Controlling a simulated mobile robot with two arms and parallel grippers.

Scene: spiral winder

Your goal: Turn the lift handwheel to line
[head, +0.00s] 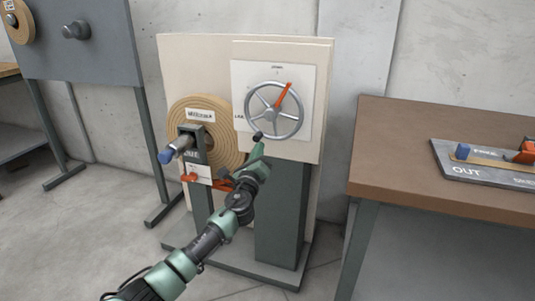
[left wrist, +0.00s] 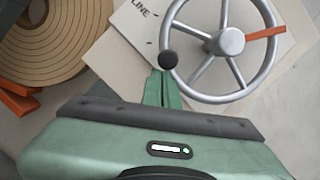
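The lift handwheel (head: 299,120) is a grey spoked wheel on a white dial plate (head: 304,75). Its orange pointer (head: 284,94) points up and slightly right in the head view. A LINE label (left wrist: 141,10) is on the plate's left side. The wheel's dark knob (head: 257,136) is at its lower left rim; it also shows in the left wrist view (left wrist: 169,59). My left gripper (head: 258,150) is just below the knob, fingers together. The fingertips (left wrist: 162,75) appear at the knob's lower edge; I cannot tell whether they touch it. My right gripper is out of view.
A tan wound coil (head: 222,109) sits left of the wheel, behind a post with a blue-ended shaft (head: 167,156) and orange parts (head: 189,177). A brown table (head: 400,142) with an OUT tray (head: 463,181) stands to the right. Open floor lies left of my arm.

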